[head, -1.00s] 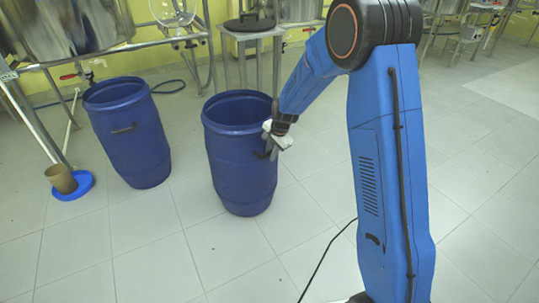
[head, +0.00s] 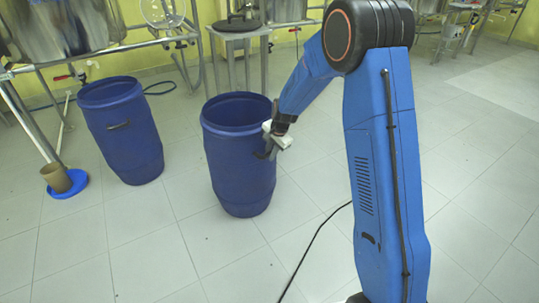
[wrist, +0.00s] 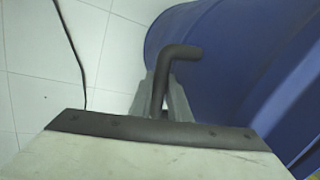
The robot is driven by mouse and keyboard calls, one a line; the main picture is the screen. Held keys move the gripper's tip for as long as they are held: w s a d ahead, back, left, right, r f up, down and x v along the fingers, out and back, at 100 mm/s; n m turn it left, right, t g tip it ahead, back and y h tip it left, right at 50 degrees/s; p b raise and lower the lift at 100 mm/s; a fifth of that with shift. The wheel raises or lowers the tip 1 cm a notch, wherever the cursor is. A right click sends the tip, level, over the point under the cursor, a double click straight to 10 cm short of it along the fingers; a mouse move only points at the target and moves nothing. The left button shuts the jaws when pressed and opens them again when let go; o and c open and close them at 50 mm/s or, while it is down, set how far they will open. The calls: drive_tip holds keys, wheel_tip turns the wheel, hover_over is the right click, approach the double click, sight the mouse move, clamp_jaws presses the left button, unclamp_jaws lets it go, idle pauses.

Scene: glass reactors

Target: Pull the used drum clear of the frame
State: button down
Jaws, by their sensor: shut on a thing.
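A blue open-topped drum (head: 238,165) stands upright on the floor at the centre of the head view. In the wrist view the bent dark handle (wrist: 178,54) runs between the fingers of my gripper (wrist: 162,98), and the drum's blue wall (wrist: 225,60) fills the right side. A second blue drum (head: 130,145) with a dark handle stands to the left, apart from the held one. I cannot read any mark that says which drum is used.
A steel frame (head: 33,115) with glass vessels stands at the back left. A brown cup (head: 56,178) sits on a blue disc (head: 78,184) by its leg. A small round-topped table (head: 238,27) is behind the held drum. A black cable (head: 318,240) lies on the tiles. Front and right floor is open.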

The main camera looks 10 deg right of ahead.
drive_tip(key=shift+s+d, duration=0.15)
drive_tip(key=c, duration=1.6)
unclamp_jaws()
drive_tip(key=shift+r, duration=0.1)
drive_tip(key=v, duration=1.7)
drive_tip(key=shift+s+r, duration=0.1)
drive_tip(key=shift+r, duration=0.05)
